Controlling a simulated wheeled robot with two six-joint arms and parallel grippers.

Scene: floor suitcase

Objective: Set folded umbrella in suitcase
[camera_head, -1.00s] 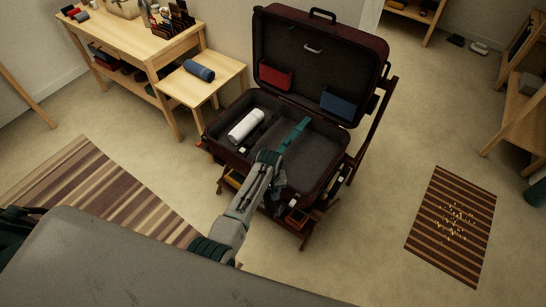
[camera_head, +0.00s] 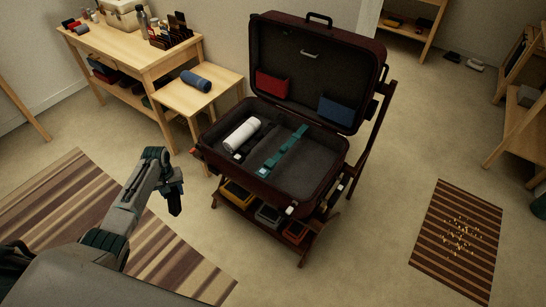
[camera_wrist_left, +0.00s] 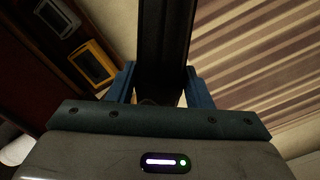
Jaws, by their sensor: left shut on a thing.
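The open dark red suitcase (camera_head: 284,188) rests on a wooden stand, its lid leaning back. My left gripper (camera_head: 168,184) is left of the suitcase, above the striped rug. It is shut on a long dark thing that looks like the folded umbrella (camera_head: 174,204); this points downward in the head view. In the left wrist view the black umbrella (camera_wrist_left: 164,45) is between the blue fingers of the left gripper (camera_wrist_left: 162,85). In the suitcase a white cylinder (camera_head: 241,134) lies at the left beside a dark item. A teal strip (camera_head: 284,149) crosses the middle; the right side is bare. My right gripper is out of view.
Yellow, grey and orange boxes sit on the shelf (camera_head: 258,217) under the suitcase. A small table (camera_head: 217,92) with a blue roll (camera_head: 195,81) and a longer table (camera_head: 135,45) stand behind left. The floor right of the suitcase is open up to a striped mat (camera_head: 456,236).

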